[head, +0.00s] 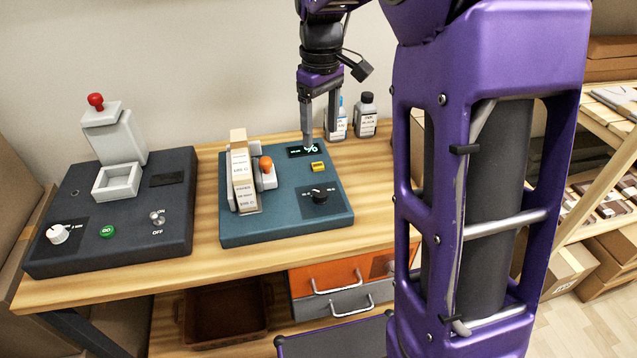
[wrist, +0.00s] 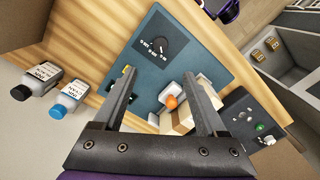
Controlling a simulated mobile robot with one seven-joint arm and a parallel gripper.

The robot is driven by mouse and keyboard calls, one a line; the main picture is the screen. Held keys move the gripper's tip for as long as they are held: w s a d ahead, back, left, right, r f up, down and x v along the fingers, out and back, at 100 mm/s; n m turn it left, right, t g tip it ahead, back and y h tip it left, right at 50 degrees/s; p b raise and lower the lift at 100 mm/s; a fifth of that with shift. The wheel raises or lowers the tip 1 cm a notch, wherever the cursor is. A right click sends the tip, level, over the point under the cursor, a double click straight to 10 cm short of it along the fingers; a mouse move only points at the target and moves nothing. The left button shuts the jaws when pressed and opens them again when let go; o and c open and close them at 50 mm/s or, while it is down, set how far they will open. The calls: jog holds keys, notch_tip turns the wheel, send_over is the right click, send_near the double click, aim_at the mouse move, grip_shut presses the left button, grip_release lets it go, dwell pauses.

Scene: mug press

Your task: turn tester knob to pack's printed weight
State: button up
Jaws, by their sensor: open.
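The teal tester (head: 285,228) stands on the wooden bench. Its black knob (head: 319,194) sits on a dark dial panel at the right; the knob also shows in the wrist view (wrist: 158,43). My gripper (head: 319,138) is open and empty, pointing down above the tester's back, apart from the knob. In the wrist view, its fingers (wrist: 160,78) frame the tester.
An orange-tipped white lever (head: 266,168) stands beside the pack. A dark press machine (head: 120,225) with a red knob is at the left. Two labelled bottles (head: 366,116) stand behind my gripper. Orange and grey drawers (head: 330,278) are below. My purple column blocks the right.

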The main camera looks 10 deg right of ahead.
aim_at(320, 192)
notch_tip(320, 192, down, 16)
jog(key=b, duration=0.3)
jog(key=shift+f, duration=0.25)
grip_shut()
